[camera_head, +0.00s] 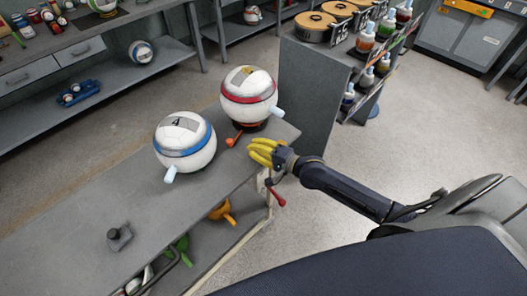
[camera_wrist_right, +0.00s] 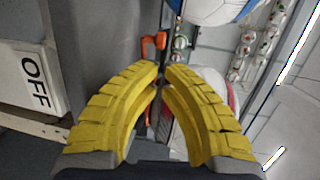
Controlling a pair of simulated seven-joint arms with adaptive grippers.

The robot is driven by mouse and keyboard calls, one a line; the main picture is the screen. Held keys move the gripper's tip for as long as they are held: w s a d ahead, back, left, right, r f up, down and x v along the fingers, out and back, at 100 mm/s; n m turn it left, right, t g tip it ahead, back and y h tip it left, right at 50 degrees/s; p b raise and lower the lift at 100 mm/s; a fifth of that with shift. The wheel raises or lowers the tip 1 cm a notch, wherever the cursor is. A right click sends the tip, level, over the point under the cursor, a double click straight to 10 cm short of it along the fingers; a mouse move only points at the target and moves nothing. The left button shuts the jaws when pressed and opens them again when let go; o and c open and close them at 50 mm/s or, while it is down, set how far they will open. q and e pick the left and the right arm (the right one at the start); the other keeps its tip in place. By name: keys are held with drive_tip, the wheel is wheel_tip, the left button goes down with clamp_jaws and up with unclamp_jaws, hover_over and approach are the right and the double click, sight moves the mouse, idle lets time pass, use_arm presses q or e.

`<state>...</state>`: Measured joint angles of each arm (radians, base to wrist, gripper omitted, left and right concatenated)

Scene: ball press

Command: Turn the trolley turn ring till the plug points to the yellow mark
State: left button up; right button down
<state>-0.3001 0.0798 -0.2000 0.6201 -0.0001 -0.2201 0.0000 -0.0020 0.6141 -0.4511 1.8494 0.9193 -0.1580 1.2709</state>
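The trolley (camera_head: 75,226) has a grey top. A white ball with a red band (camera_head: 250,86) sits on a dark round base at its far right end; its pale blue plug (camera_head: 279,113) points right. An orange handle (camera_head: 234,137), seemingly the turn ring's, sticks out below this ball. It also shows in the wrist view (camera_wrist_right: 149,43), just beyond the fingertips. My right gripper (camera_head: 252,152) has yellow fingers near the handle, at the trolley's right edge. In the wrist view its tips (camera_wrist_right: 161,70) nearly meet, with nothing clearly held. I cannot make out the yellow mark. My left gripper is out of view.
A white ball with a blue band (camera_head: 184,141) stands left of the red-banded one, its plug toward the front. A small dark knob block (camera_head: 119,236) is at the near left. A red-knobbed lever (camera_head: 277,199) hangs below my gripper. A grey cabinet (camera_head: 318,90) stands behind.

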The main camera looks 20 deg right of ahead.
drive_tip(key=shift+x, duration=3.35)
drive_tip(key=shift+x, duration=0.9)
drive_tip(key=shift+s+a, duration=0.1)
drive_tip(key=shift+s, duration=0.05)
